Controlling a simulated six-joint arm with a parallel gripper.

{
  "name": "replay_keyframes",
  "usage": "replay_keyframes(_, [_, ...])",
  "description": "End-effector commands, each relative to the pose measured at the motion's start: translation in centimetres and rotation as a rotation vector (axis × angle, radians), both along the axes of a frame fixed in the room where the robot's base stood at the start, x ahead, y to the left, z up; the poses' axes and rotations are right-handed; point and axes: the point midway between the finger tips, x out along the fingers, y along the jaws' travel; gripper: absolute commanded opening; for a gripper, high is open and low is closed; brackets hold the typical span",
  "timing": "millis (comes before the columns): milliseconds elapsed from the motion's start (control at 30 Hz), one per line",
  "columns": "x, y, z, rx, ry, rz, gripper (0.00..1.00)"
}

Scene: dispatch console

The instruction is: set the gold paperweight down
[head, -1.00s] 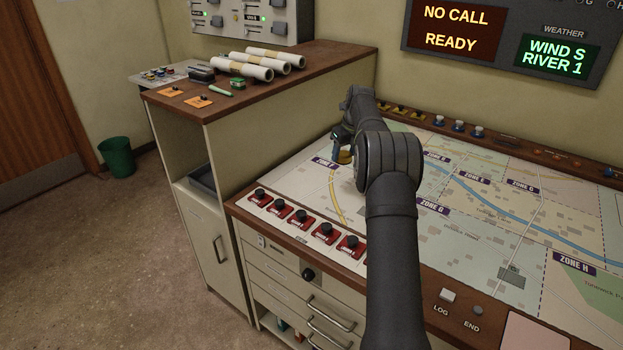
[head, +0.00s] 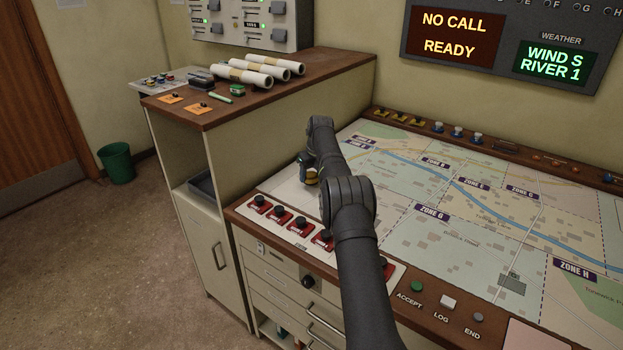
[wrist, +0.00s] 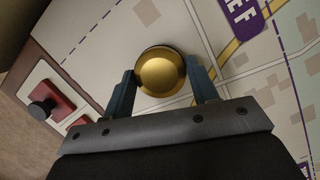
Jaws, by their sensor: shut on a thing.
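The gold paperweight (wrist: 161,72) is a round, shiny dome with a dark rim, held between the two blue fingers of my gripper (wrist: 162,86) in the wrist view. In the head view my gripper (head: 308,176) is over the left end of the map, behind the red-based switches, and only a small bit of gold shows there, mostly hidden by my arm. I cannot tell whether the paperweight touches the map (head: 468,212) or hangs just above it.
A row of red-based black knobs (head: 279,214) lies along the console's near left edge; one red knob (wrist: 54,100) shows at left in the wrist view. The wooden cabinet top (head: 300,95) with paper rolls (head: 245,76) rises left of the map. The map's right side is clear.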

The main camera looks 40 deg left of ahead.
Motion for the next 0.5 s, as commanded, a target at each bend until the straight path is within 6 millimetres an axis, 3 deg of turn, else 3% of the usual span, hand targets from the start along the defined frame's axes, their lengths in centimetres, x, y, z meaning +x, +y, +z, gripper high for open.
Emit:
replay_keyframes(133, [0.0, 0.0, -1.8, 0.001, 0.000, 0.000, 0.16])
replay_keyframes(467, [0.0, 0.0, -2.1, 0.001, -0.002, 0.000, 0.16])
replay_keyframes(500, [0.0, 0.0, -2.3, 0.000, 0.000, 0.000, 0.55])
